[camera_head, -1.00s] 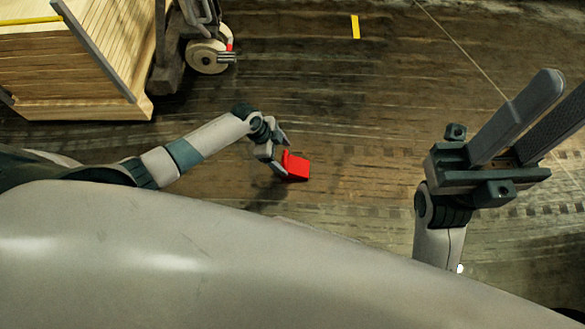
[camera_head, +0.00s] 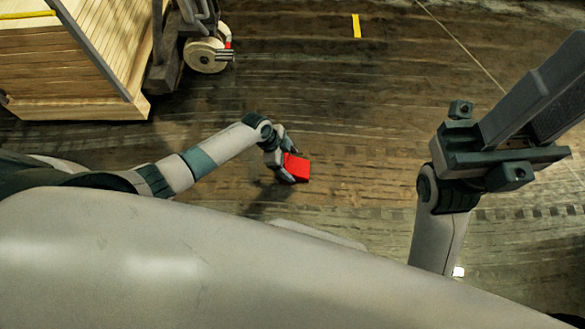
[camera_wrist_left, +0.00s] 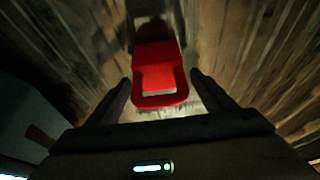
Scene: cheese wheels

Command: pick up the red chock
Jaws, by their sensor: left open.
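The red chock (camera_head: 297,168) lies on the wooden floor near the middle of the head view. My left gripper (camera_head: 290,165) reaches it from the left, with its fingers on either side of the chock and partly covering it. In the left wrist view the red chock (camera_wrist_left: 158,66) sits between the two open fingers of my left gripper (camera_wrist_left: 160,80). A gap shows between each finger and the chock there. My right gripper (camera_head: 550,95) is raised at the right, open and empty, far from the chock.
A wooden slatted crate (camera_head: 100,60) stands at the upper left. Beside it is a dark frame with a pale wheel (camera_head: 203,56). A yellow floor mark (camera_head: 356,26) is at the top. The floor right of the chock is clear.

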